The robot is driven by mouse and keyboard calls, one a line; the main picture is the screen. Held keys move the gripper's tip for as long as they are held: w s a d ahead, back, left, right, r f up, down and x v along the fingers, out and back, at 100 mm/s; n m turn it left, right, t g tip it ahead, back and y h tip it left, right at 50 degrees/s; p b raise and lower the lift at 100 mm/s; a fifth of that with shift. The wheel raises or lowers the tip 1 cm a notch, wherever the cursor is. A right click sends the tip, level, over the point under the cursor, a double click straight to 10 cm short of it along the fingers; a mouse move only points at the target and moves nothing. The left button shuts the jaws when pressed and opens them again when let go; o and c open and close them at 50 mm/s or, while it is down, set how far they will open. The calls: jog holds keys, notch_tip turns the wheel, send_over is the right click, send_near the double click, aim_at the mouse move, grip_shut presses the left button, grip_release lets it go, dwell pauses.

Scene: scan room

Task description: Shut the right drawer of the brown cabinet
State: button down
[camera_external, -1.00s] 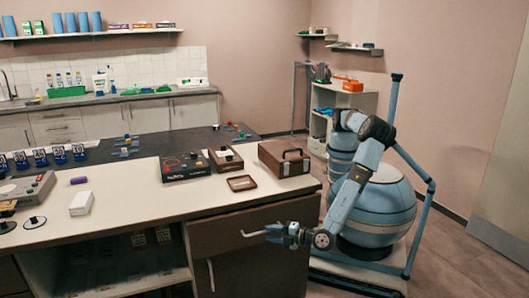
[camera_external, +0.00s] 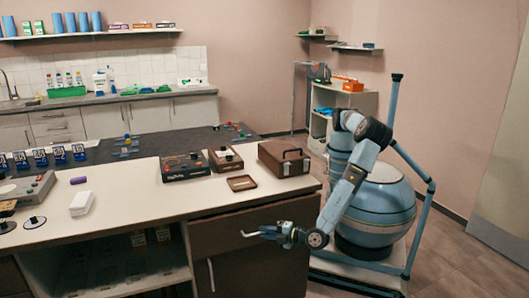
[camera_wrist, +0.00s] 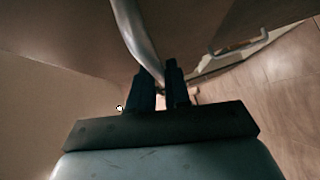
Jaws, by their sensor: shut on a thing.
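The brown cabinet (camera_external: 240,275) is under the white-topped counter, with its right drawer (camera_external: 215,233) just below the counter edge. The drawer's metal bar handle (camera_external: 248,234) sticks out at its front. My gripper (camera_external: 272,233) is at the right part of this handle and is shut on it. In the wrist view the curved metal handle (camera_wrist: 138,45) runs down to my two dark fingers (camera_wrist: 161,88). My fingers hide part of the handle. I cannot tell exactly how far the drawer stands out.
A lower door has an upright handle (camera_external: 210,275); a second handle (camera_wrist: 235,46) shows in the wrist view. Brown case (camera_external: 285,160), small tray (camera_external: 242,183) and dark boxes (camera_external: 188,167) stand on the counter. Open shelves (camera_external: 120,265) are left of the cabinet. The floor at right is clear.

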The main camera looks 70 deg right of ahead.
jog(key=shift+f, duration=0.1)
dwell(0.3)
jog(key=shift+w+d, duration=1.65)
jog(key=shift+d, duration=0.1)
jog(key=shift+f, duration=0.1)
jog(key=c, duration=1.2)
grip_release()
jog(key=shift+o, duration=0.2)
jog(key=shift+a, duration=0.1)
jog(key=s+r, duration=0.2)
jog(key=s, duration=1.1)
jog(key=shift+s, duration=0.35)
jog(key=shift+r, duration=0.1)
